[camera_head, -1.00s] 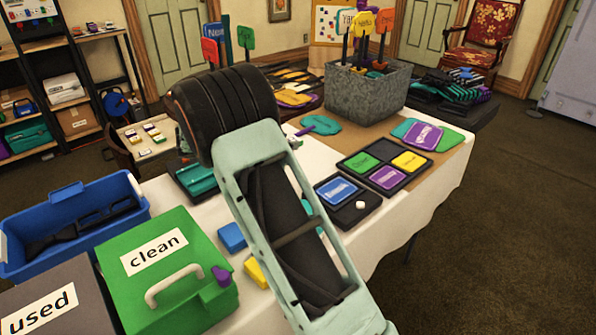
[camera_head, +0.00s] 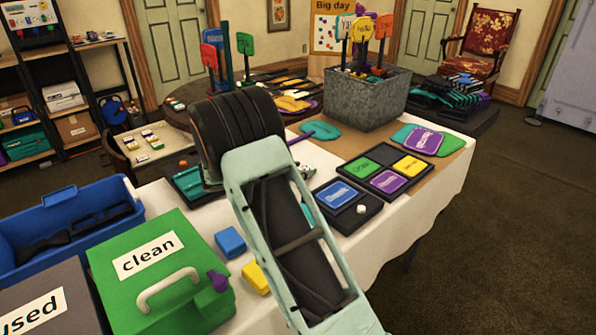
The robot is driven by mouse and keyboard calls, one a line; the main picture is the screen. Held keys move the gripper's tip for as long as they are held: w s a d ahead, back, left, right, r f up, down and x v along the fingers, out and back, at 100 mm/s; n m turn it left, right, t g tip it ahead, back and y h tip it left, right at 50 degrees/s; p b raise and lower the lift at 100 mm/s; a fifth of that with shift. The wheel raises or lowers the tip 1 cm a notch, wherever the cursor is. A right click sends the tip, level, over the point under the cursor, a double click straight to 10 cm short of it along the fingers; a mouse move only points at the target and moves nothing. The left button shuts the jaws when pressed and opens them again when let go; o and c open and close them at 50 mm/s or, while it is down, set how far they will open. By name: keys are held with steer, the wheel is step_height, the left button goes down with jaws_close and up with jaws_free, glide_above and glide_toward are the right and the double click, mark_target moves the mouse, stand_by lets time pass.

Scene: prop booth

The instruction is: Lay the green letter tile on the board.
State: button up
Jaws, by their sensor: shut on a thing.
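A green tile (camera_head: 362,168) lies in a black framed board (camera_head: 386,190) at the table's right, with a yellow tile (camera_head: 411,166) and a purple tile (camera_head: 388,181). A second black panel (camera_head: 345,223) adjoins it, holding a blue tile (camera_head: 336,193) and a small white piece (camera_head: 361,209). The lettering is too small to read, so I cannot tell whether this green tile is the one named. My arm crosses the middle of the view in front of the table. My gripper is hidden behind it, and whatever it holds cannot be seen.
A green box marked clean (camera_head: 160,272), a dark box marked used (camera_head: 45,305) and a blue bin (camera_head: 72,222) stand at lower left. A metal planter (camera_head: 366,100) with paddle signs stands at the back. Loose blue (camera_head: 230,242) and yellow (camera_head: 256,277) blocks lie beside my arm.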

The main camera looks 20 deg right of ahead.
steer(key=o, duration=0.9)
steer(key=shift+f, duration=0.1)
steer(key=shift+o, duration=0.2)
